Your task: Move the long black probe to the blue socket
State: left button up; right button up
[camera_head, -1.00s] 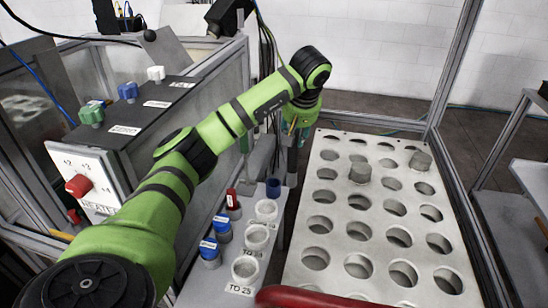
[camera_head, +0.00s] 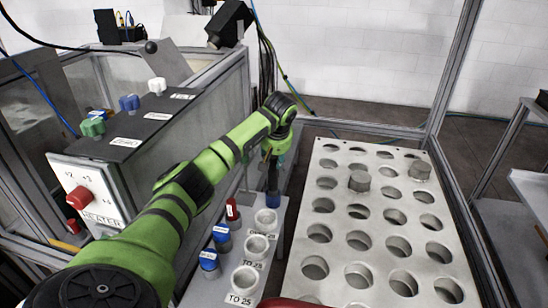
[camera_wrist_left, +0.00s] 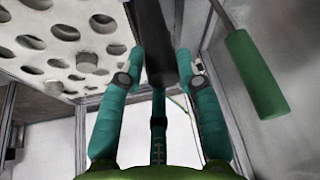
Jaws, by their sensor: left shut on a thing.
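My left gripper (camera_head: 277,150) points down over the back end of the socket strip. It is shut on the long black probe (camera_wrist_left: 157,45), which runs between its teal fingers (camera_wrist_left: 158,85) in the left wrist view. In the head view the dark lower part of the probe (camera_head: 273,178) hangs below the gripper, in line with the blue socket (camera_head: 273,195). The probe hides most of the socket's opening, and I cannot tell whether its tip is inside or just above. My right gripper is not in view.
White ring sockets (camera_head: 257,247) stand in front of the blue one, with blue-capped containers (camera_head: 209,260) to their left. A perforated metal plate (camera_head: 340,268) lies to the right, with two grey plugs at its far end. The wrist view shows a green handle (camera_wrist_left: 255,75) nearby.

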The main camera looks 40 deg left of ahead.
pick_arm(q)
jog(key=o, duration=1.1)
jog(key=shift+f, duration=0.1)
jog(key=shift+v, duration=3.9)
